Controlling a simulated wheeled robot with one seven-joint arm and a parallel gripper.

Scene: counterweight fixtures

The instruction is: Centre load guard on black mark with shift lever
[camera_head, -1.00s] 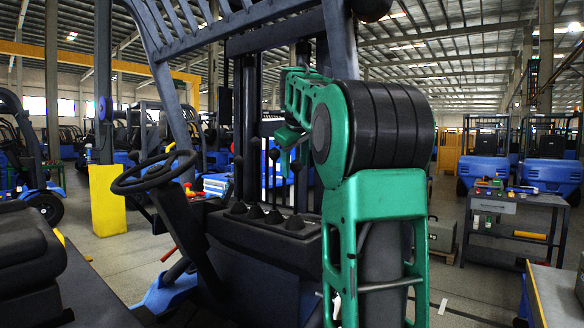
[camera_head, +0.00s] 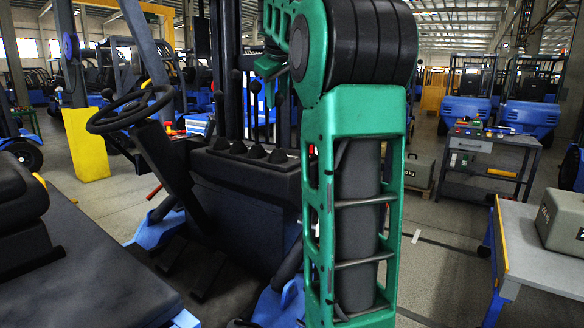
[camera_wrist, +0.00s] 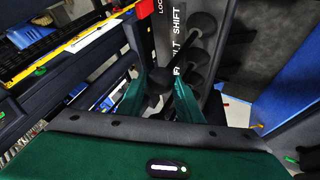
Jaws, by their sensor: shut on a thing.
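My gripper (camera_wrist: 162,95) is shut on the shift lever (camera_wrist: 177,60), with its green fingers either side of the black knob. The lever's rod slants up to the rubber boot beside the word SHIFT in the wrist view. In the head view my gripper is partly hidden by my own arm, above the row of lever boots (camera_head: 237,147). In the wrist view a dark frame with a yellow edge (camera_wrist: 70,52) lies at upper left; I cannot tell whether it is the load guard. I cannot make out the black mark.
The steering wheel (camera_head: 131,108) stands left of the lever console (camera_head: 250,178), with the seat (camera_head: 20,195) nearer. A tool table (camera_head: 490,148) stands at right. A grey case (camera_head: 566,218) sits on a nearer bench (camera_head: 540,262). Open floor shows between console and tables.

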